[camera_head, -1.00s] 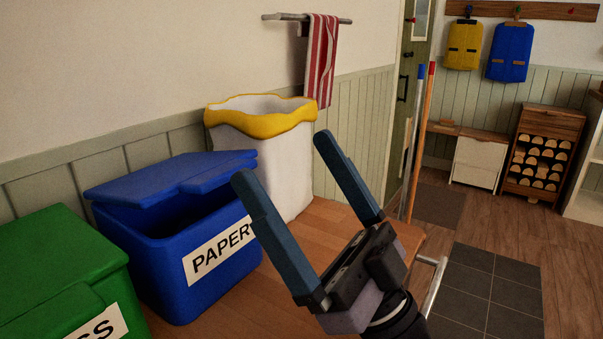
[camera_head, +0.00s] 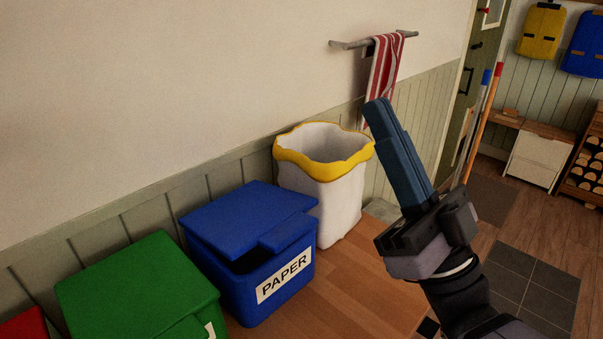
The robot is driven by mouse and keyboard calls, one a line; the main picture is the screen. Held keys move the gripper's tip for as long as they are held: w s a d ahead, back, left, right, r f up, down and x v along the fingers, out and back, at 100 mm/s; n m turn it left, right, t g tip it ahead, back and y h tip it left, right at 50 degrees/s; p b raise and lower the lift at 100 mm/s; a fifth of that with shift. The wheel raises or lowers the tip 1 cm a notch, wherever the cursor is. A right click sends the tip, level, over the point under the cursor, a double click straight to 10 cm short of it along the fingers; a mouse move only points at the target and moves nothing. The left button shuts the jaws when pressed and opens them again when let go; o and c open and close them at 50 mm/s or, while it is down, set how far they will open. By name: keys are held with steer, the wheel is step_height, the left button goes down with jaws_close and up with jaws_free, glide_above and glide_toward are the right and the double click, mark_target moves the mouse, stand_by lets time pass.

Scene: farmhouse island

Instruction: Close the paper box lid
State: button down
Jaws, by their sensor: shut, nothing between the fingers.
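The blue paper box (camera_head: 232,281) stands on the wooden surface with a white PAPER label on its front. Its blue lid (camera_head: 245,220) is partly raised, leaving a dark gap at the front above the label. A smaller flap (camera_head: 287,234) sits at the lid's front right. My gripper (camera_head: 380,110) is shut and empty, its blue fingers together and pointing up and left. It is to the right of the box in the picture and apart from it, in front of the wall panelling.
A white bin with a yellow rim (camera_head: 340,195) stands right beside the paper box. A green box (camera_head: 140,290) is on its left, and part of a red box (camera_head: 22,326) shows at the corner. A striped towel (camera_head: 385,70) hangs behind. Bare wooden surface (camera_head: 365,285) lies in front.

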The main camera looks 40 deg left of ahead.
step_height(320, 180, up, 16)
steer(key=w+a+h+p, duration=0.2)
steer(key=h+p, duration=0.1)
steer(key=p, duration=1.9)
steer(key=n+g+h+p, duration=0.1)
steer(key=g+h+p, duration=0.1)
steer(key=h+p, duration=0.75)
glide_above(299, 237)
steer(key=b, duration=0.3)
steer(key=f+h, duration=0.1)
steer(key=f, duration=0.9)
steer(key=f+h, duration=0.1)
steer(key=f, duration=0.9)
steer(key=f+h, duration=0.1)
steer(key=f, duration=0.9)
steer(key=shift+a, duration=0.35)
steer(key=shift+d+f, duration=0.2)
steer(key=shift+f, duration=0.35)
steer(key=shift+d+f, duration=0.15)
steer(key=shift+f, duration=0.35)
steer(key=shift+d+f, duration=0.2)
steer(key=shift+f, duration=0.6)
